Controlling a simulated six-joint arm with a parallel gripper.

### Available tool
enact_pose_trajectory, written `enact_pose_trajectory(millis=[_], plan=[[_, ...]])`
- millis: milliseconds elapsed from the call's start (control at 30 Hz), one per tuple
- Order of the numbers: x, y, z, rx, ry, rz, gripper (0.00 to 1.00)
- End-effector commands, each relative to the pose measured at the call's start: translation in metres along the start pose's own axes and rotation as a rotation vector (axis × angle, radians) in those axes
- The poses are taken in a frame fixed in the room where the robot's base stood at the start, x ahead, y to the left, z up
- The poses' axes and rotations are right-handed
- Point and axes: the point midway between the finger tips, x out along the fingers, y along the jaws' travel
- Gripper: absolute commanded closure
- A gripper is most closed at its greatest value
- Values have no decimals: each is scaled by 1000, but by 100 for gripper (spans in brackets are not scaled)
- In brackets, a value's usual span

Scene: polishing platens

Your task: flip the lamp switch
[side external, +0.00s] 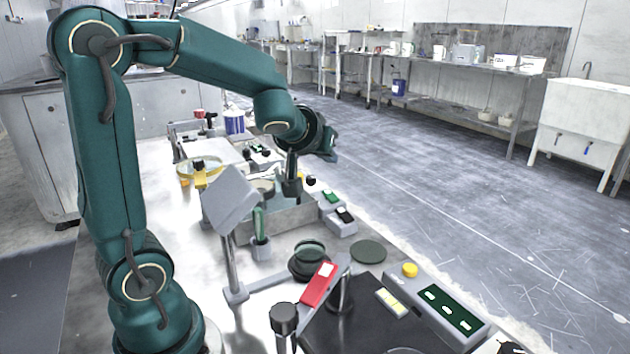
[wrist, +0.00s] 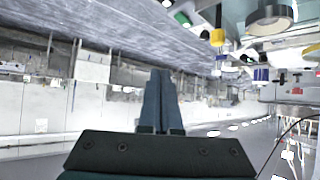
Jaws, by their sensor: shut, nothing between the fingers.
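My gripper (side external: 292,190) points down beside the grey trough, its dark fingers closed together with nothing between them. In the wrist view, the closed fingers (wrist: 161,98) show at the middle. A grey tilted panel on a post (side external: 230,200), possibly the lamp head, stands left of my gripper. Small grey boxes with green and black tops, possibly switches, sit just right of my gripper: a green-topped one (side external: 331,197) and a black-topped one (side external: 343,215). I cannot tell which is the lamp switch. In the wrist view, a green piece (wrist: 183,19) shows near the top edge.
A grey trough (side external: 280,222) stands under my gripper. A red block with a white patch (side external: 318,284), a yellow button (side external: 410,270) and a long control box (side external: 450,308) are nearer the camera. A yellow-rimmed dish (side external: 185,167) lies behind. Open floor is at right.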

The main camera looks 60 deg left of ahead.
Motion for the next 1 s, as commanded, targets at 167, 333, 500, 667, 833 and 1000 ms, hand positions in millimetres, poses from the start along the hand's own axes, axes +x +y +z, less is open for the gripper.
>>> enact_pose_trajectory(millis=[167,333,500,667,833,1000], plan=[[19,6,-17,163,103,117,100],[34,9,-8,337,101,244,100],[46,1,18,489,19,345,100],[55,-19,42,584,-70,381,100],[63,-40,52,585,-114,352,100],[63,-43,52,580,-115,346,100]])
